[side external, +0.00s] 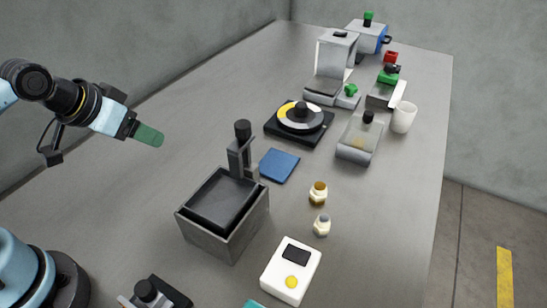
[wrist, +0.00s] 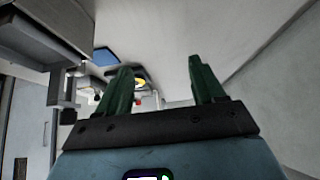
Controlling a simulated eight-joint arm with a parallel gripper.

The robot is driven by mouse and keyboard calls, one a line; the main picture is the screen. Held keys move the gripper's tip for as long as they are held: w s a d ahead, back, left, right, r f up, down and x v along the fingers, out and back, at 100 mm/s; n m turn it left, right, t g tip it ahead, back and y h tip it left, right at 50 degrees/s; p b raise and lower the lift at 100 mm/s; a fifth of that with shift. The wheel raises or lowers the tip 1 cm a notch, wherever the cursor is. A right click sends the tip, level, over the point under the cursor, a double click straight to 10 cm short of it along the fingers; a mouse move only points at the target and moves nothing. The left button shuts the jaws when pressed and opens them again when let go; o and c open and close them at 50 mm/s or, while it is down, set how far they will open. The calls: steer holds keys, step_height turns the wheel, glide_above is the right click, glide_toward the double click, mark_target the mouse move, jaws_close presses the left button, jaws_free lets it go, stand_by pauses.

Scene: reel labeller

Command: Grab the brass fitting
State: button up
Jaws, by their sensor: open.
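I cannot make out either one in the wrist view. My gripper (side external: 150,134) has green fingers and is raised over the left side of the table, well left of both fittings. The wrist view shows the two fingers (wrist: 160,78) spread apart with nothing between them.
A dark open-topped box (side external: 225,225) with a post behind it stands between my gripper and the fittings. A blue pad (side external: 279,165), a round dial device (side external: 300,117), a clear-sided container (side external: 360,138), a white cup (side external: 403,117) and a white meter (side external: 291,270) stand around.

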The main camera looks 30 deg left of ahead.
steer(key=w+d+n+g+h, duration=0.2)
steer(key=w+d+n+h, duration=0.1)
steer(key=w+d+n, duration=0.25)
steer(key=n+g+h, duration=0.6)
steer(key=n+h, duration=0.4)
glide_toward(315, 185)
steer(key=w+a, duration=0.2)
steer(key=a, duration=0.1)
steer(key=shift+w+a+f, duration=0.1)
steer(key=shift+w+a, duration=0.05)
steer(key=shift+a, duration=0.15)
steer(key=shift+d+f+n+g, duration=0.15)
steer(key=shift+f+n+g, duration=0.1)
steer(key=shift+f, duration=0.15)
steer(key=shift+d+f+n+g, duration=0.15)
steer(key=shift+f+g, duration=0.1)
steer(key=shift+f, duration=0.15)
steer(key=x, duration=0.6)
steer(key=shift+d+r, duration=0.1)
steer(key=shift+d, duration=0.15)
steer(key=d, duration=0.2)
steer(key=s+d, duration=0.1)
steer(key=d, duration=0.1)
steer(key=shift+s+d+f, duration=0.2)
steer(key=shift+d, duration=0.05)
steer(key=shift+d+f, duration=0.2)
steer(key=shift+d, duration=0.25)
steer(key=c, duration=1.2)
